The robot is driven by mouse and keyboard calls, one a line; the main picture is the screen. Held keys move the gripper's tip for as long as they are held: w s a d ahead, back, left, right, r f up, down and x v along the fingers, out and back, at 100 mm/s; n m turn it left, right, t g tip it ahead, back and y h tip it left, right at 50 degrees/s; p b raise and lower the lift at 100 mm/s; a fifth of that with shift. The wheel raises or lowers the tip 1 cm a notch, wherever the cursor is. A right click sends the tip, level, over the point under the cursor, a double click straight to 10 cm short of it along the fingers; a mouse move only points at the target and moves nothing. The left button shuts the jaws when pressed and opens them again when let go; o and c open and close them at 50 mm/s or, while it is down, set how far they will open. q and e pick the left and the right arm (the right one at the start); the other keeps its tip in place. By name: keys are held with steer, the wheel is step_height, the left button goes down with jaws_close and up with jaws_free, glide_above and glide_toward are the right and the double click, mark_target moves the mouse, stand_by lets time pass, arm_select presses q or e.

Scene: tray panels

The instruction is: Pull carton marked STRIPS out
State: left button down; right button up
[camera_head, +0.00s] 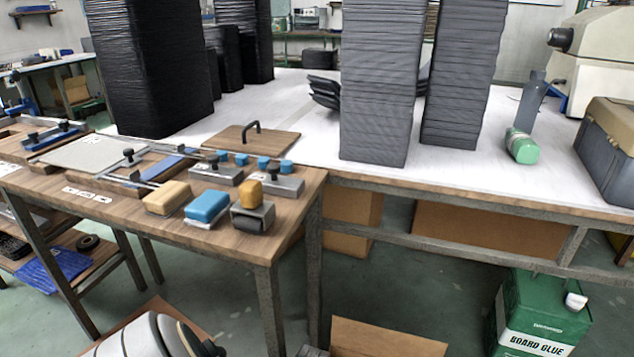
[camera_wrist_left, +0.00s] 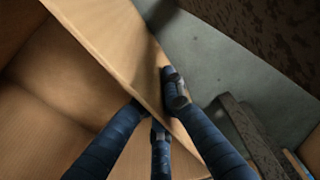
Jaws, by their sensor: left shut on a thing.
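In the left wrist view, an open brown cardboard carton (camera_wrist_left: 45,75) fills the left side, and I look down into its inside. My left gripper (camera_wrist_left: 160,103), with dark blue wrapped fingers, is shut on the carton's wall. Two fingers are on the inner side and one is on the outer side. No STRIPS marking is readable in either view, so I cannot tell whether this is that carton. The left gripper is not clearly seen in the head view, and my right gripper is in neither view.
In the head view, cardboard (camera_head: 385,340) shows at the bottom edge. More boxes (camera_head: 490,230) stand under the white-topped table (camera_head: 290,95). A green BOARD GLUE container (camera_head: 540,315) stands at lower right. A wooden workbench (camera_head: 130,215) with blocks is at left. Some green floor is clear.

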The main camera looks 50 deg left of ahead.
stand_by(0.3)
arm_select(q)
steer(key=c, duration=1.8)
jaws_free()
steer(key=shift+s, duration=0.1)
steer(key=r, duration=0.8)
steer(key=s+d+r, duration=0.1)
steer(key=r, duration=0.3)
steer(key=shift+s, duration=0.1)
